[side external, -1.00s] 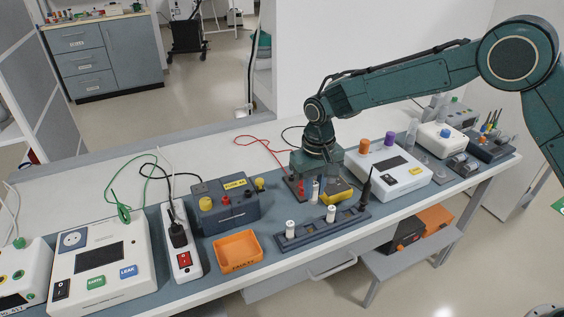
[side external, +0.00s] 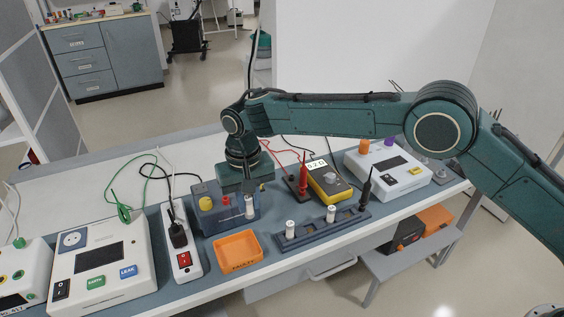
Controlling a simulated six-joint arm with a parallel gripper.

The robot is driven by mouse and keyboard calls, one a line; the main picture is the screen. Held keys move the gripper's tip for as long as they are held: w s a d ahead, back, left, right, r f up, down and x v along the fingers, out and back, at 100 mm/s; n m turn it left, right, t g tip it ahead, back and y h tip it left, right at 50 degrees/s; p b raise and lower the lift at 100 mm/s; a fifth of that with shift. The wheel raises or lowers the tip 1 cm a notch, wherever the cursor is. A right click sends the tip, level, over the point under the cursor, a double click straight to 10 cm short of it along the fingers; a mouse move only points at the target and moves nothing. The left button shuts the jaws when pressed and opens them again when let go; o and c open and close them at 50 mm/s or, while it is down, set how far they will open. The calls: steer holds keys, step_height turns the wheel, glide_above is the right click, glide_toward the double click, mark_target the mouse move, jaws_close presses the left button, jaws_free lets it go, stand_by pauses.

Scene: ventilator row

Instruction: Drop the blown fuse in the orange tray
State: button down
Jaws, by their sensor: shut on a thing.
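My gripper (side external: 247,196) is above the bench, pointing down, behind and slightly right of the orange tray. It is shut on a small pale cylindrical fuse (side external: 250,210), which hangs upright in front of the blue-grey box. The fingers are small and partly merge with the box behind them. The orange tray (side external: 260,250) lies on the blue mat at the front, with a label on its front wall. Its visible floor looks empty. The fuse is apart from the tray.
A dark fuse rack (side external: 312,233) with two white fuses stands right of the tray. A red probe (side external: 303,175), a yellow multimeter (side external: 342,190) and a black probe (side external: 367,188) stand behind it. A white power strip (side external: 186,262) is left of the tray. The blue-grey box (side external: 215,217) stands behind.

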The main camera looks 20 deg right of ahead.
steer(key=a, duration=0.2)
glide_above(245, 251)
steer(key=shift+f, duration=2.6)
steer(key=shift+f, duration=2.95)
steer(key=c, duration=1.2)
jaws_free()
steer(key=shift+c, duration=0.2)
